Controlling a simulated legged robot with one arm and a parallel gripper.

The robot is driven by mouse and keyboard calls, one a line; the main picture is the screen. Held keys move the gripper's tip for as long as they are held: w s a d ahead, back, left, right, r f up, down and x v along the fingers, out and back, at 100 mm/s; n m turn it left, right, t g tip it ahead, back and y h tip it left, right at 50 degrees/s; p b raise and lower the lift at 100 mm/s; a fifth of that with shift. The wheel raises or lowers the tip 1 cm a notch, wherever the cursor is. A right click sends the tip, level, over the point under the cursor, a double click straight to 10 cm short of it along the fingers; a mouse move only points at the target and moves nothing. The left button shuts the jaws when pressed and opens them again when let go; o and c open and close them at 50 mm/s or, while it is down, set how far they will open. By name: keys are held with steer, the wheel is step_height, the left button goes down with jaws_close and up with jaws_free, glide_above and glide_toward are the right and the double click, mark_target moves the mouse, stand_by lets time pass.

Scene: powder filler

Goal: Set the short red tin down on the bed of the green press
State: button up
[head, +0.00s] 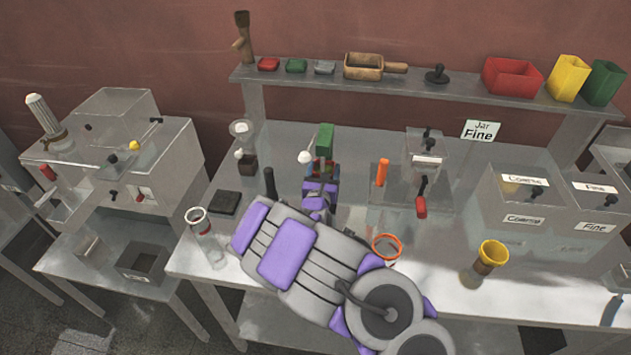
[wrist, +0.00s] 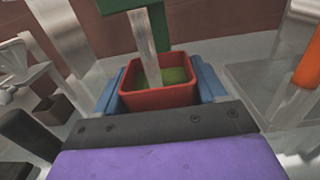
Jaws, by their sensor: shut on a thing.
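The short red tin (wrist: 158,97) is open-topped, with something yellow-green inside. In the wrist view my gripper (wrist: 161,90) is shut on it, one blue finger at each side. The green press (head: 325,139) stands on the bench, in line with my gripper in the head view. Its green head also shows in the wrist view (wrist: 118,5). Its pale metal ram comes down at the tin's mouth, overlapping the opening. The press bed is hidden behind the tin and my gripper, so I cannot tell whether the tin touches it.
A glass jar (head: 198,222), an orange-rimmed jar (head: 386,247) and a yellow funnel (head: 492,254) are nearer the front.

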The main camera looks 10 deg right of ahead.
steer(key=shift+a, duration=0.45)
steer(key=shift+d+p, duration=0.35)
steer(key=shift+p, duration=0.15)
steer(key=shift+a+f, duration=0.15)
steer(key=shift+f, duration=0.4)
steer(key=shift+a+f, duration=0.15)
steer(key=shift+f, duration=0.35)
steer(key=shift+d+f+b, duration=0.2)
steer(key=shift+f+b, duration=0.1)
steer(key=shift+f, duration=0.7)
steer(key=shift+a+f, duration=0.1)
steer(key=shift+f, duration=0.7)
steer(key=shift+f+b, duration=0.45)
steer(key=shift+f, duration=0.1)
steer(key=o, duration=1.2)
steer(key=shift+o, duration=0.2)
steer(key=shift+s, duration=0.1)
